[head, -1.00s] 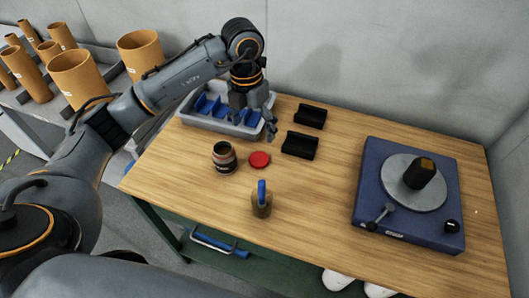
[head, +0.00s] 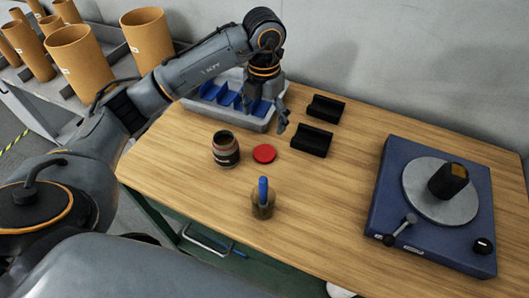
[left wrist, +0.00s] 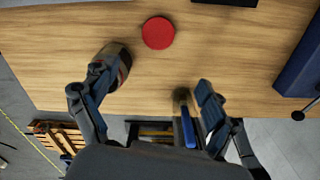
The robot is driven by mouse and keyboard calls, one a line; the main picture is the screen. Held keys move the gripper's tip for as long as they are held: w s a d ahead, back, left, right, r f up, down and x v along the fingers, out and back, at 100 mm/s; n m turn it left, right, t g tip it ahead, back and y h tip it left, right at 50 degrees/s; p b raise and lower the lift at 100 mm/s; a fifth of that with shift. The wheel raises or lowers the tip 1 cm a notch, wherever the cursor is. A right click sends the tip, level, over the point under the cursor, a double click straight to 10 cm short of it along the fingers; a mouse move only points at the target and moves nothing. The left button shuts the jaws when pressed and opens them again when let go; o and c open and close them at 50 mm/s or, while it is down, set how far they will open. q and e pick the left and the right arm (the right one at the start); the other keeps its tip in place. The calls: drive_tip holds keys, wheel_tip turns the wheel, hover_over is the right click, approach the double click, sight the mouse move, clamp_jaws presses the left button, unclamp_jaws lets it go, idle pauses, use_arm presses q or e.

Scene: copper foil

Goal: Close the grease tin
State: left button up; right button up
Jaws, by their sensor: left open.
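The grease tin (head: 226,152), a dark open-topped tin with a label, stands upright on the wooden bench. A flat red disc, its lid (head: 264,153), lies on the bench just to its right. My left gripper (head: 265,118) is open and empty, pointing down above the bench, behind the tin and lid in the head view. In the left wrist view the red lid (left wrist: 158,33) shows whole, above the space between the fingers. The tin (left wrist: 122,62) is partly hidden by the left finger. My right gripper is not in view.
A blue-handled item (head: 262,200) stands in front of the lid. A grey bin (head: 214,118) with blue dividers and two black holders (head: 311,141) lie behind. A blue turntable unit (head: 385,205) is at right. Bare wood lies between the lid and turntable.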

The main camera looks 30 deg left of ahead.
use_arm(q)
drive_tip(key=p, duration=0.2)
hover_over(264, 153)
drive_tip(key=f, duration=0.8)
drive_tip(key=shift+s+d+f, duration=0.2)
drive_tip(key=shift+s+f, duration=0.05)
drive_tip(key=shift+f, duration=0.1)
drive_tip(key=shift+f, duration=0.35)
drive_tip(key=f, duration=0.1)
drive_tip(key=f+p, duration=0.1)
drive_tip(key=f, duration=0.1)
drive_tip(key=shift+w+a+f+p, duration=0.2)
drive_tip(key=shift+w+f+p, duration=0.1)
drive_tip(key=shift+f+p, duration=0.05)
drive_tip(key=shift+f, duration=0.35)
drive_tip(key=c, duration=0.8)
